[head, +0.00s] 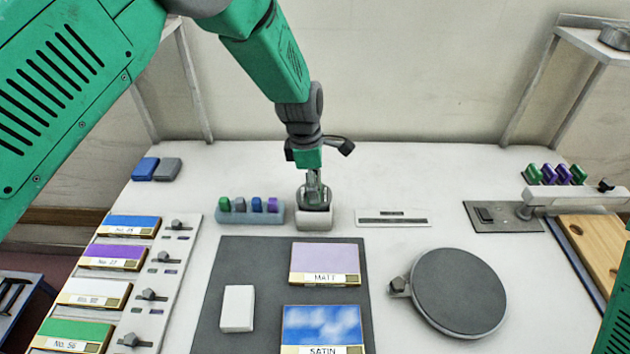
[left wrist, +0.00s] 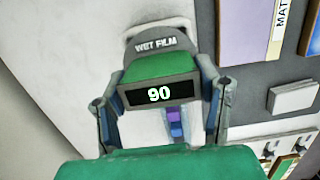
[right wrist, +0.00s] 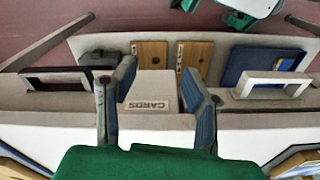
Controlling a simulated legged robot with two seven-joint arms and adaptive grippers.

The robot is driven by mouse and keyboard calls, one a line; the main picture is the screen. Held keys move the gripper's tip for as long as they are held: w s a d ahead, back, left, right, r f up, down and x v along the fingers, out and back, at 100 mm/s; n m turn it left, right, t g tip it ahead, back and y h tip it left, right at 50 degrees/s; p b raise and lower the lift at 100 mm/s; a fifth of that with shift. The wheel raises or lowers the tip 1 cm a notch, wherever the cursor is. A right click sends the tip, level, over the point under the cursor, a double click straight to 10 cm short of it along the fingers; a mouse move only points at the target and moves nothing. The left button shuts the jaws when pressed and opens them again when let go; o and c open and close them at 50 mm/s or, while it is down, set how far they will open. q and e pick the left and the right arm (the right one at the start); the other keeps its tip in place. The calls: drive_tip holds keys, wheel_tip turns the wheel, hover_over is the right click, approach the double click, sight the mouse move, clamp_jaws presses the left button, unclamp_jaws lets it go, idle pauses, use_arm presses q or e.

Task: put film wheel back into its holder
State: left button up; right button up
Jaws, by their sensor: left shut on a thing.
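My left gripper (head: 314,188) points down over the holder (head: 314,219), a small pale block with a dark top at the back of the table. In the left wrist view, its fingers (left wrist: 160,108) are shut on the film wheel (left wrist: 160,66). The wheel has a grey and green body marked WET FILM and a display reading 90. The wheel is at the holder's top; its lower part is hidden, so I cannot tell how deep it sits. My right gripper (right wrist: 155,95) is open, with nothing between its fingers.
A rack (head: 250,215) with several coloured pieces stands just left of the holder. A dark mat (head: 235,265) with MATT and SATIN panels lies in front. A round grey plate (head: 458,291) is at right. In the right wrist view, a CARDS box (right wrist: 150,92) stands beyond the fingers.

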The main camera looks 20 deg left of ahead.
use_arm(q)
drive_tip(key=shift+f, duration=0.4)
drive_tip(key=o, duration=1.8)
drive_tip(key=shift+c, duration=0.2)
drive_tip(key=shift+r, duration=0.1)
drive_tip(key=shift+r+p, duration=2.7)
drive_tip(key=shift+r, duration=0.75)
